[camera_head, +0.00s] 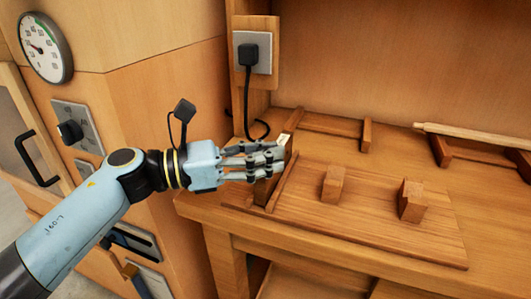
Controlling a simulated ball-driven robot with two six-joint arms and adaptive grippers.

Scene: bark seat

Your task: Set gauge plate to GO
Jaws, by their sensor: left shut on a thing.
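My left gripper (274,162) reaches in from the left and is shut on an upright wooden piece (266,190), which looks like the gauge plate. The piece stands at the left end of a flat wooden board (365,236) on the bench. A pale label (284,140) shows at its top, but its marking is too small to read. The fingers hide part of the piece. A wooden strip (283,180) runs close beside it on the right. My right gripper is out of view.
Two wooden blocks, one in the middle (333,184) and one at the right (411,200), stand on the board. Low wooden rails (332,125) lie behind, and a pale rod (470,135) lies at the back right. A plugged socket (252,53) with a hanging black cable is behind my gripper.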

